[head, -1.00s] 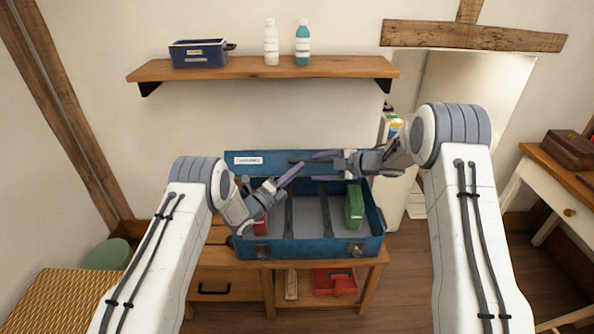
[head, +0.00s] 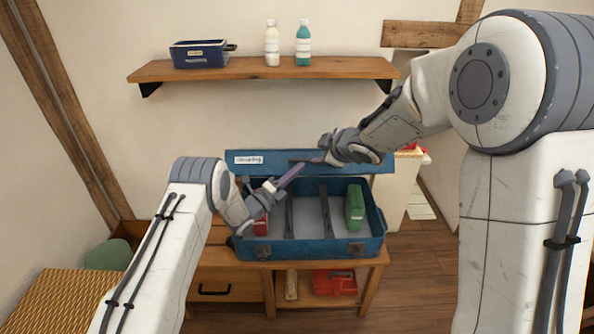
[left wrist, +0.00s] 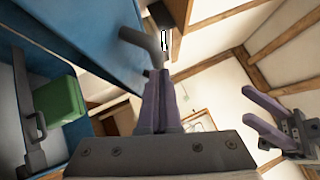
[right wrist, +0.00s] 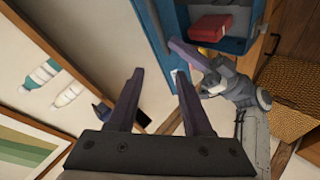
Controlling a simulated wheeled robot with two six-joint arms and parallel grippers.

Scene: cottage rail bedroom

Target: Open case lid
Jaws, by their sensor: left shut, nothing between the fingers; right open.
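The blue case (head: 310,248) sits on the wooden bench with its lid (head: 285,157) raised upright at the back, a white label on it. Inside are a green box (head: 354,207), a red box (head: 261,226) and dark dividers. My left gripper (head: 299,169) is shut and empty, above the case's left part in front of the lid; its closed fingers show in the left wrist view (left wrist: 160,100). My right gripper (head: 308,160) is open and empty by the lid's top middle; its spread fingers show in the right wrist view (right wrist: 155,95). Whether either touches the lid is unclear.
A wall shelf (head: 230,70) above holds a dark blue box (head: 198,54), a white bottle (head: 271,44) and a teal bottle (head: 303,43). A red case (head: 335,282) is under the bench (head: 378,268). A woven-top piece (head: 60,300) stands at left.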

